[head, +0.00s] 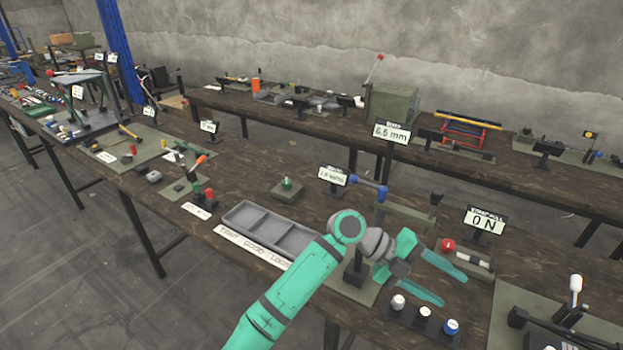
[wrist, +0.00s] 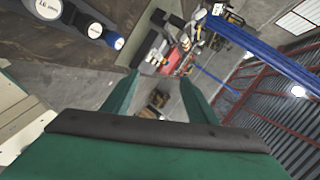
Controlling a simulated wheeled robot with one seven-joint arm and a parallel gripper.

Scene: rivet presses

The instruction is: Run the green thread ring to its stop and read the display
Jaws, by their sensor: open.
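A small green piece (head: 287,184), which looks like the thread ring, sits on a square olive plate on the near bench, behind the grey tray. Its thread is too small to make out. A small display (head: 333,175) stands just right of it; its text is too small to read surely. My gripper (head: 452,287) is open and empty, well right of the green piece, above the bench near the capped pieces. In the wrist view my gripper (wrist: 160,77) has its two green fingers apart with nothing between them. The green piece is not seen in the wrist view.
A grey sectioned tray (head: 268,228) lies in front of the green piece. Three capped pieces (head: 424,314) stand near my gripper. A display reading 0 N (head: 484,221) and one reading 6.5 mm (head: 391,133) stand behind. A blue-handled device (head: 383,193) rises right of the small display.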

